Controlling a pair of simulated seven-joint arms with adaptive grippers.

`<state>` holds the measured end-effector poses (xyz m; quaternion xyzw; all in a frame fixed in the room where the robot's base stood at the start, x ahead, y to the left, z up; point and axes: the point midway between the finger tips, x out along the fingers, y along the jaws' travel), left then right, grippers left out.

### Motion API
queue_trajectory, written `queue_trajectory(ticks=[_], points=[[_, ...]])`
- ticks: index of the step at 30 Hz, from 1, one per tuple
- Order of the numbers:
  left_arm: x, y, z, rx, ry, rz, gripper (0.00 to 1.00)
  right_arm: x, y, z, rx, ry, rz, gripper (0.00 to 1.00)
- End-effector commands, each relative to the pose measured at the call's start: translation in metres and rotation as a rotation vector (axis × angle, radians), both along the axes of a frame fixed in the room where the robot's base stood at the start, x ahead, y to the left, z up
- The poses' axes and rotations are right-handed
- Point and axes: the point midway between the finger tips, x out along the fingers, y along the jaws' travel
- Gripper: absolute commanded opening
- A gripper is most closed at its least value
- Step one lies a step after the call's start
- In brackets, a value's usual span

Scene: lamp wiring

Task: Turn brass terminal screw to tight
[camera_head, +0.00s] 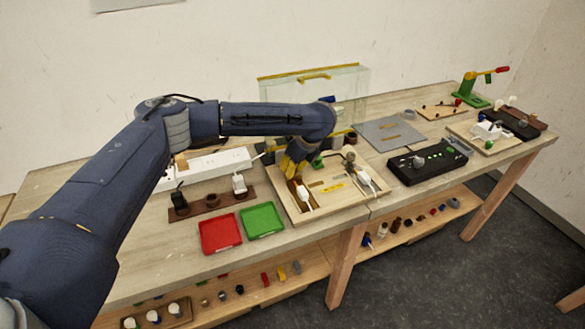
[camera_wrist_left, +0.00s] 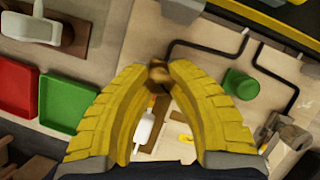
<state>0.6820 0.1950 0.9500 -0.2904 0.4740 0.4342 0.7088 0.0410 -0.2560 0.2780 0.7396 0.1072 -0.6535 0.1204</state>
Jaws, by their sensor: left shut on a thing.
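My left gripper (camera_head: 291,168) reaches down over the left part of the pale wooden wiring board (camera_head: 318,212). In the left wrist view its yellow fingers (camera_wrist_left: 158,72) curve together, their tips shut on a small brass knob-like piece (camera_wrist_left: 157,77), which looks like the terminal screw. The fingertips partly hide it, and I cannot tell how tight it is. Below it a white-bodied piece (camera_wrist_left: 144,130) lies on a brown strip; it also shows in the head view (camera_head: 304,196). A green round piece (camera_wrist_left: 240,83) and black wires (camera_wrist_left: 208,47) are right of the fingers. My right gripper is out of view.
A red tray (camera_head: 220,234) and a green tray (camera_head: 262,220) lie left of the board. A brown socket strip (camera_head: 211,204) is behind them. A black control box (camera_head: 428,163) stands right of the board. A clear case (camera_head: 350,90) stands behind.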

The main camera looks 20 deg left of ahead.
Motion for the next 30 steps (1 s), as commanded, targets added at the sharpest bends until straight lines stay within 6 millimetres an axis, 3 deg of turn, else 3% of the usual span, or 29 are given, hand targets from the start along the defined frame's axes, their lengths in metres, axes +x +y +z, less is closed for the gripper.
queue_trajectory(ticks=[30], points=[[0.0013, 0.0051, 0.0001, 0.007, -0.002, -0.876, 0.0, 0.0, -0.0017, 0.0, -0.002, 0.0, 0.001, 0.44]])
